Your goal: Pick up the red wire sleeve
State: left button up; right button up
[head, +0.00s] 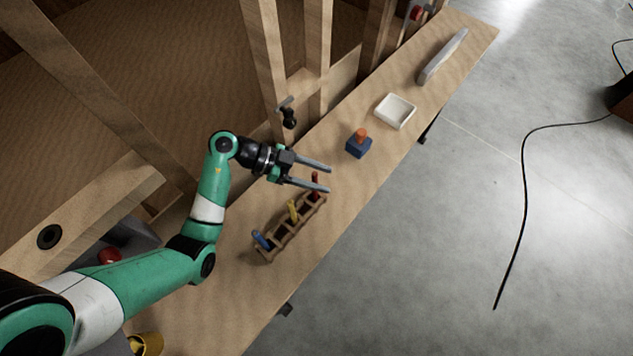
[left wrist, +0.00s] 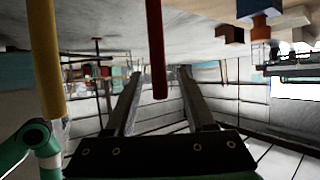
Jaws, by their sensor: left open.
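The red wire sleeve (head: 315,180) stands upright at the far end of a wooden rack (head: 285,238) on the bench. A yellow sleeve (head: 293,211) and a blue sleeve (head: 262,240) stand in the same rack. My left gripper (head: 328,180) is open, its two fingers on either side of the red sleeve in the head view. In the left wrist view the red sleeve (left wrist: 157,50) hangs down the picture between the open fingers (left wrist: 160,74), with no visible contact. The yellow sleeve (left wrist: 45,60) is at the left there. My right gripper is out of view.
On the bench (head: 345,200) beyond the rack are a blue block with an orange top (head: 358,147), a white tray (head: 395,111) and a grey bar (head: 443,56). Wooden posts (head: 268,70) rise along the bench's left side. Bare bench separates the rack from the block.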

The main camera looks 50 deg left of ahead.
pick_arm(q)
jog(key=shift+x, duration=0.9)
grip_shut()
dwell(0.7)
